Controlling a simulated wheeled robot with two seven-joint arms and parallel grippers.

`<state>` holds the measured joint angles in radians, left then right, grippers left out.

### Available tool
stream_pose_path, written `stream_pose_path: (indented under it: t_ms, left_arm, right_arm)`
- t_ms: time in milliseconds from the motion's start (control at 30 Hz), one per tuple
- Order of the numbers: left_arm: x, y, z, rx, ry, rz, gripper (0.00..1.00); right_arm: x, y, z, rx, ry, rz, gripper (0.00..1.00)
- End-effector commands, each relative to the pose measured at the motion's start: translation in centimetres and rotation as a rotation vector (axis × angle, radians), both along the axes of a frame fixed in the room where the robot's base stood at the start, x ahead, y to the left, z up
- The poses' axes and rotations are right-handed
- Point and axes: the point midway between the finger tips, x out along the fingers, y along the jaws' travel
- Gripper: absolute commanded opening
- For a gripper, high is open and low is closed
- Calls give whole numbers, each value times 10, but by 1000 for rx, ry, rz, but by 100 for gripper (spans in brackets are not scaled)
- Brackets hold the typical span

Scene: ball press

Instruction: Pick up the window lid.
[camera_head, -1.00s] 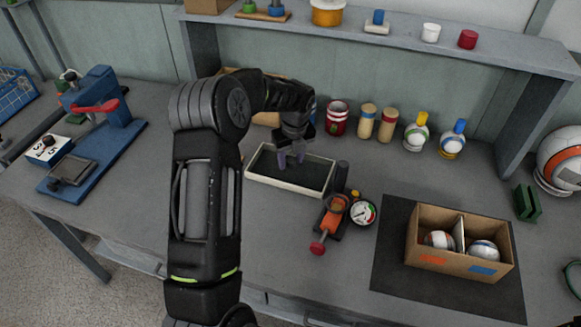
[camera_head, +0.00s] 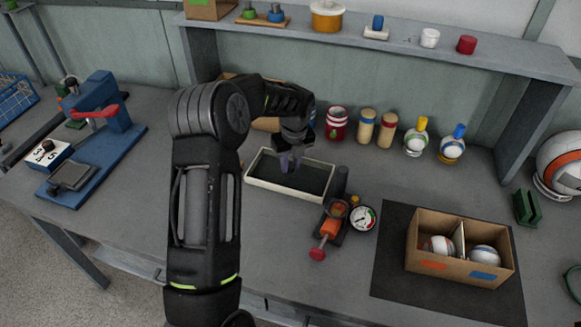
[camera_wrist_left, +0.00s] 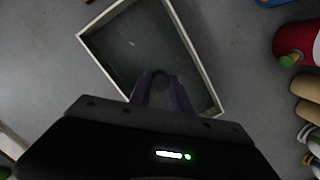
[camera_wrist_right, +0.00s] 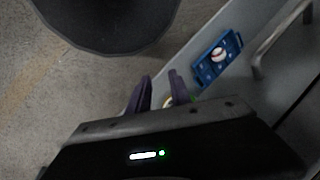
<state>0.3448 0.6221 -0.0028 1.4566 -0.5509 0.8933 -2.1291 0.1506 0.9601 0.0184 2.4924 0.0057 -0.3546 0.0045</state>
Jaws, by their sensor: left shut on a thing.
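My left gripper (camera_head: 290,163) reaches down into a shallow tray with a pale rim (camera_head: 283,191) and a dark floor. In the left wrist view its two purple fingers (camera_wrist_left: 161,88) are close together, shut on a small, dim rounded thing over the tray floor. I take this thing to be the window lid; its outline is mostly hidden by the fingers and hard to make out. The tray also shows in the left wrist view (camera_wrist_left: 203,78). My right gripper (camera_wrist_right: 161,88) is open, with its fingers apart, and is outside the head view.
A fitting with a red knob and a gauge (camera_head: 362,218) stands just right of the tray. A red striped jar (camera_head: 337,124) and several bottles stand behind. A cardboard box (camera_head: 440,268) with balls is at right, a blue press (camera_head: 95,150) at left.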

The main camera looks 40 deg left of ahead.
Motion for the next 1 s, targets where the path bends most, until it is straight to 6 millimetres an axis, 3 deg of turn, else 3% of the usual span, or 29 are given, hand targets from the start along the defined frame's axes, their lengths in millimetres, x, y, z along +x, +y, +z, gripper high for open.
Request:
stream_pose_path:
  t_ms: [567,1000]
  left_arm:
    - [1,0,91,0,-4,0,0]
    - [0,0,97,0,-1,0,0]
  right_arm:
    - [2,1,-14,4,-6,2,25]
    - [2,1,-14,4,-7,2,25]
